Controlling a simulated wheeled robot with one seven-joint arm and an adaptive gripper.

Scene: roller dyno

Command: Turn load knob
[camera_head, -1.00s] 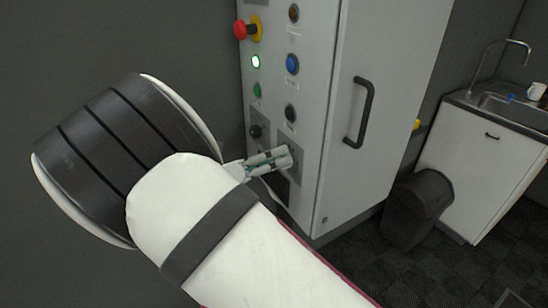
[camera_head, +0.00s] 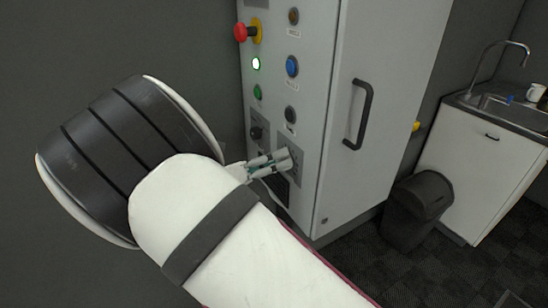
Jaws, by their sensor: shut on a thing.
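The control cabinet (camera_head: 305,110) stands in the middle, with a column of buttons and knobs on its left face. My gripper (camera_head: 286,158) is at a lower grey plate (camera_head: 297,172) on that face, its fingers closed around a knob there. The fingers hide the knob, so its pointer angle cannot be read. Another black knob (camera_head: 256,132) sits to the left of it, apart from the gripper. My white and black arm covers the lower left of the view.
Above are a red emergency stop (camera_head: 241,32), a lit white-green lamp (camera_head: 256,64), a blue button (camera_head: 292,66) and a black button (camera_head: 290,115). The cabinet door has a black handle (camera_head: 359,112). A dark bin (camera_head: 415,208) and a sink unit (camera_head: 478,165) stand to the right.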

